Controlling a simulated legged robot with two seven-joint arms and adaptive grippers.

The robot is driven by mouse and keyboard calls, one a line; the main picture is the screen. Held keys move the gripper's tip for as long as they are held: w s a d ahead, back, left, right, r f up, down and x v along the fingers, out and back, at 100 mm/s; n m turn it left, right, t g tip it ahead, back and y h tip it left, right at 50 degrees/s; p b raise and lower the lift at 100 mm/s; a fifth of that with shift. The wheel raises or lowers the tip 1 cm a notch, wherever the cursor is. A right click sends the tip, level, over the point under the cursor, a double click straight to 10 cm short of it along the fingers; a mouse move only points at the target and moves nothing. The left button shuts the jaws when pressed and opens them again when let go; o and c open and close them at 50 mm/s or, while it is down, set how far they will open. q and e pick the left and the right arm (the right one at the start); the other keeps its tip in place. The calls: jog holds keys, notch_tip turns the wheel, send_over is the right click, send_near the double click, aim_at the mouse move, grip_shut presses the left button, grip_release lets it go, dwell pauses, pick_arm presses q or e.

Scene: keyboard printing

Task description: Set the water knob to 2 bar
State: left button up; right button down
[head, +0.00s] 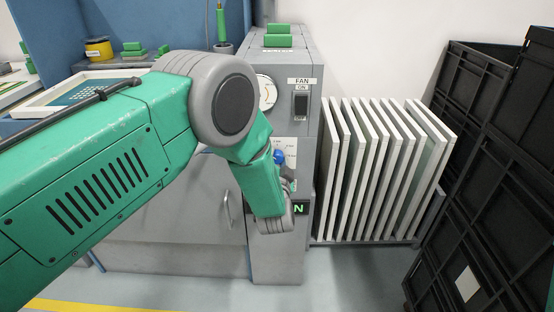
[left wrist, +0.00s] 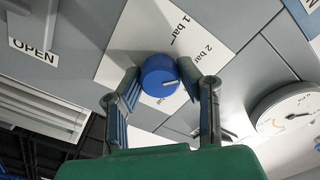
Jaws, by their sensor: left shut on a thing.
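The water knob (left wrist: 160,76) is a blue round knob on a white scale plate (left wrist: 150,35) with "1 bar" and "2 bar" printed on it. A white pointer line on the knob points to the right in the left wrist view, on the side of the "2 bar" label; I cannot tell if it lines up exactly. My left gripper (left wrist: 160,88) has one finger on each side of the knob and is shut on it. In the head view the knob (head: 280,156) shows just beyond my left forearm, which hides most of the gripper. My right gripper is not in view.
A round gauge (left wrist: 290,108) sits beside the scale plate. A fan switch (head: 301,104) is on the grey cabinet (head: 281,262). White panels (head: 385,170) stand in a rack to the right, with black crates (head: 480,150) beyond. An "OPEN" label (left wrist: 33,50) is near the knob.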

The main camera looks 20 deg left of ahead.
pick_arm(q)
jog(key=o, duration=0.8)
jog(key=shift+w+d+r, duration=0.1)
jog(key=o, duration=0.3)
jog(key=shift+o, duration=0.2)
jog(key=v, duration=1.2)
